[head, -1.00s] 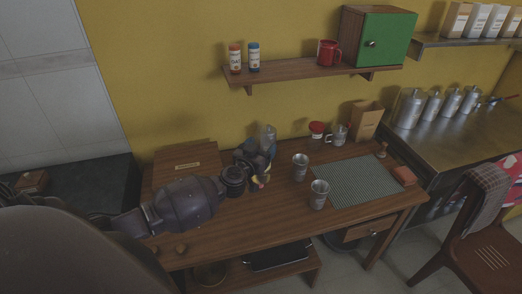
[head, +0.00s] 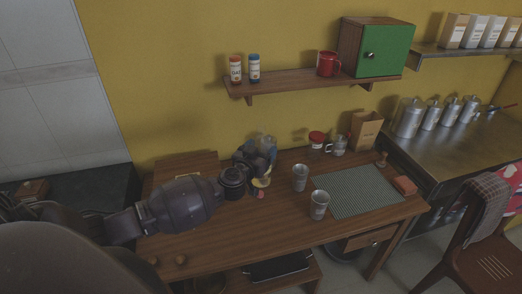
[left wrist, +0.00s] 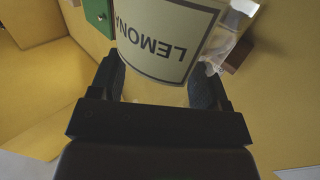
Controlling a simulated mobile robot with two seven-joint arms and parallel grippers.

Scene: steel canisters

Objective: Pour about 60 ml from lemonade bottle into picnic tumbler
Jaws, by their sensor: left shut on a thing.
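My left gripper (head: 260,160) is shut on the lemonade bottle (head: 262,182) at the back of the wooden table. In the head view the gripper and wrist hide much of the bottle. In the left wrist view the bottle (left wrist: 165,40) has a pale label with dark letters reading "LEMON", and it sits between the fingers of the gripper (left wrist: 165,88). Two grey metal-looking cups stand upright to the right of the gripper, a rear one (head: 300,178) and a nearer one (head: 319,205). I cannot tell which is the picnic tumbler. My right gripper is not in view.
A grey-green mat (head: 362,191) lies right of the cups. A red-lidded jar (head: 316,140), a glass mug (head: 338,146) and a paper bag (head: 365,131) stand behind it. A wall shelf (head: 300,82) hangs above. The table front is mostly clear.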

